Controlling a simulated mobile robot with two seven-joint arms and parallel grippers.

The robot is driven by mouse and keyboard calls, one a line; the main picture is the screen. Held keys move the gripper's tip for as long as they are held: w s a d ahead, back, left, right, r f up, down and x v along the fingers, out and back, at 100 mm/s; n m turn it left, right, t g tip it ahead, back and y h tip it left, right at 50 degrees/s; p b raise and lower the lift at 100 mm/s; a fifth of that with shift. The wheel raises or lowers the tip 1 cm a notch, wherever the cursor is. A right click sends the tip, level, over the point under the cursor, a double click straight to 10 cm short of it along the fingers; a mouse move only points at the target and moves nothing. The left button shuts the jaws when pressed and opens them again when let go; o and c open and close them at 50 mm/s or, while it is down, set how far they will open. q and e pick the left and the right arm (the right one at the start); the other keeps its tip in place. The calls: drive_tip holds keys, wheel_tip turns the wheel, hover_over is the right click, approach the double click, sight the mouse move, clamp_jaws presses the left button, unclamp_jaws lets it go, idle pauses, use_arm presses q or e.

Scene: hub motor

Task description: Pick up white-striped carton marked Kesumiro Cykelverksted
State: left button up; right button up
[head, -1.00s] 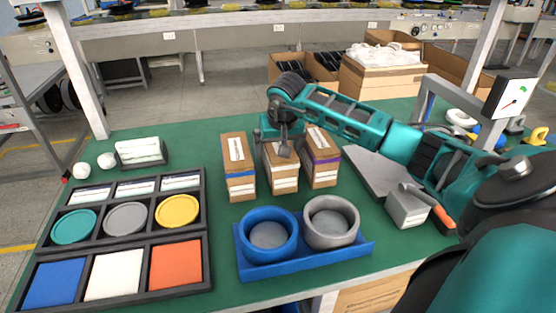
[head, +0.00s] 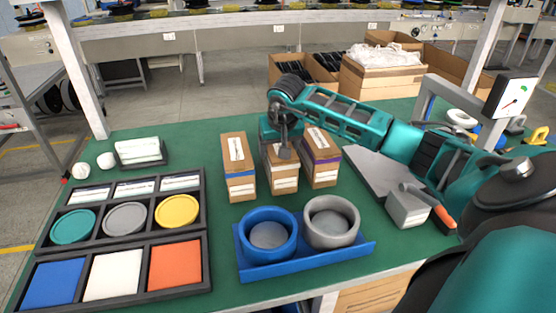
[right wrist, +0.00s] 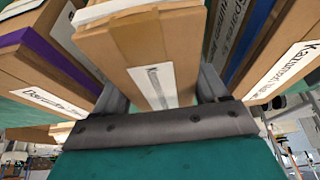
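The white-striped carton (head: 281,168) is the middle one of three upright brown cartons on the green bench. Its label (right wrist: 157,84) is too small to read. My right gripper (head: 283,145) is down at this carton's top. In the right wrist view my gripper (right wrist: 160,92) has one finger on each side of the carton, between it and its neighbours. I cannot tell whether both fingers press on it. The carton stands on the bench. My left gripper is not in view.
A blue-striped carton (head: 239,168) stands close on the left and a purple-striped carton (head: 321,160) close on the right. A blue tray (head: 308,262) with two round cups lies in front. A black sorting tray (head: 207,215) is at left. Bare green bench lies behind the cartons.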

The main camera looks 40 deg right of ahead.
drive_tip(key=c, duration=0.7)
drive_tip(key=shift+c, duration=0.8)
drive_tip(key=shift+r, duration=0.15)
